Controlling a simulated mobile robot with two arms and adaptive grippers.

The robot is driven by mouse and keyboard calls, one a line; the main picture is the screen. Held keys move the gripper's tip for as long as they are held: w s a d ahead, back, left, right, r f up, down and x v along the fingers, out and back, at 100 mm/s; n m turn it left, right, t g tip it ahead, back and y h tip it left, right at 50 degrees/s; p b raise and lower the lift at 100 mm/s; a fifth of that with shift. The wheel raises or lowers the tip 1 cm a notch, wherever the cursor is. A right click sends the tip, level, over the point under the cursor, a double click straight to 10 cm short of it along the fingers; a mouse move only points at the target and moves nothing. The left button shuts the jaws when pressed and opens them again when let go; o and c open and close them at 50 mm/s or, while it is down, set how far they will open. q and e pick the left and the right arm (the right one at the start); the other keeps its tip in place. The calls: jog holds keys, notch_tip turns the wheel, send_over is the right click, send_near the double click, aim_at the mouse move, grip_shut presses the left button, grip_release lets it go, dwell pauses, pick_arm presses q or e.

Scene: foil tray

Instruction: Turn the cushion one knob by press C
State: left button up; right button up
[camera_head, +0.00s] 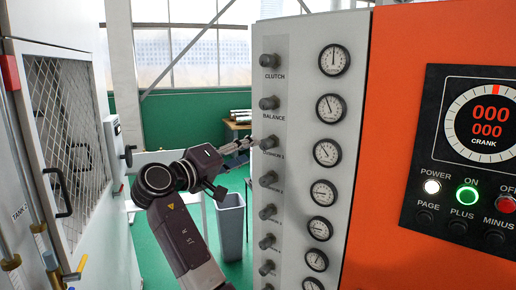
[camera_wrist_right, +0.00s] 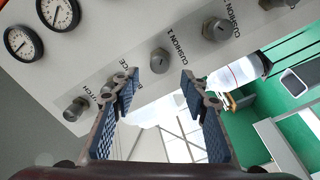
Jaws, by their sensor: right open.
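The cushion 1 knob (camera_head: 268,143) is a small dark round knob, third from the top in the column on the pale panel. My right gripper (camera_head: 240,147) is open, with its fingertips just left of this knob. In the right wrist view, my right gripper (camera_wrist_right: 160,88) has its two blue-padded fingers spread apart. There the cushion 1 knob (camera_wrist_right: 160,60) shows in the gap between the fingertips, seemingly just beyond them. I cannot tell whether a finger touches it. My left gripper is not in view. No press letter is readable.
The balance knob (camera_head: 268,103) is above and the cushion 2 knob (camera_head: 268,178) below, both close. Several gauges (camera_head: 326,153) line the panel's right side. An orange cabinet (camera_head: 415,35) carries a crank display. A grey bin (camera_head: 230,225) stands on the green floor.

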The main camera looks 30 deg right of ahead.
jog(key=shift+v, duration=1.5)
dwell(1.3)
